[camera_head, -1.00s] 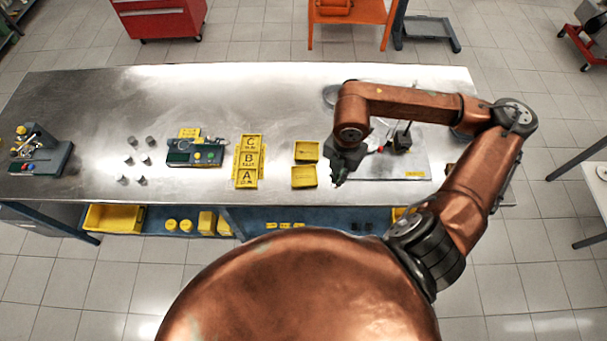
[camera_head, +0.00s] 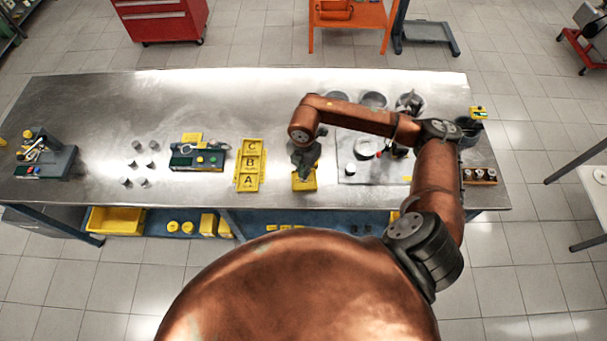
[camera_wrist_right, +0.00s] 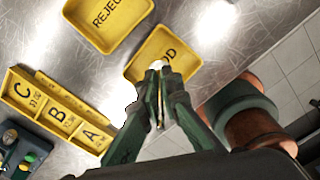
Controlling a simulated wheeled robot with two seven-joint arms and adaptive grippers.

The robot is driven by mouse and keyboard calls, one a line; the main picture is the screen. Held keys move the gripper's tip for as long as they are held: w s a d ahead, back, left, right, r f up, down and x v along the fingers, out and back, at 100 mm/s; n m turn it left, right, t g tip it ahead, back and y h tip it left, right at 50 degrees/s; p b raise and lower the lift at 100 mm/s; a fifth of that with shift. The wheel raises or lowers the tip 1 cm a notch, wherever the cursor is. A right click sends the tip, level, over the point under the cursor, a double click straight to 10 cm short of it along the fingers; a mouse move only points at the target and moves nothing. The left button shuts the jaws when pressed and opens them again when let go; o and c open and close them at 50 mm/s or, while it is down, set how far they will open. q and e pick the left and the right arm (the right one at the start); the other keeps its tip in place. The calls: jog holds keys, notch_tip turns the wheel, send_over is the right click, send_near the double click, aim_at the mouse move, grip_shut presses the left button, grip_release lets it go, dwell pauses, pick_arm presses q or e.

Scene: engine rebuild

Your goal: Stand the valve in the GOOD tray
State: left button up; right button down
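The GOOD tray (camera_head: 305,186) is a shallow yellow tray near the front edge of the bench. In the right wrist view the GOOD tray (camera_wrist_right: 148,58) shows with its lettering partly covered by my fingers. My right gripper (camera_head: 303,176) points down over this tray; it also shows in the right wrist view (camera_wrist_right: 160,74). It looks shut on the valve (camera_wrist_right: 157,65), whose small pale end shows at the fingertips. Most of the valve is hidden between the fingers. I cannot tell whether it touches the tray floor. My left gripper is not in view.
The yellow REJECT tray (camera_wrist_right: 110,20) lies beside the GOOD tray. A yellow A-B-C holder (camera_head: 249,165) stands to the left, then a green device (camera_head: 198,157) and several small grey cylinders (camera_head: 139,163). A grey plate (camera_head: 365,172) lies to the right.

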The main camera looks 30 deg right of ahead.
notch_tip(320, 180, down, 2)
jog(key=shift+f, duration=0.1)
jog(key=shift+f, duration=0.15)
jog(key=c, duration=2.2)
grip_release()
jog(key=shift+o, duration=0.2)
jog(key=shift+r, duration=0.45)
notch_tip(320, 180, up, 12)
jog(key=shift+f+b, duration=0.2)
jog(key=shift+b, duration=0.55)
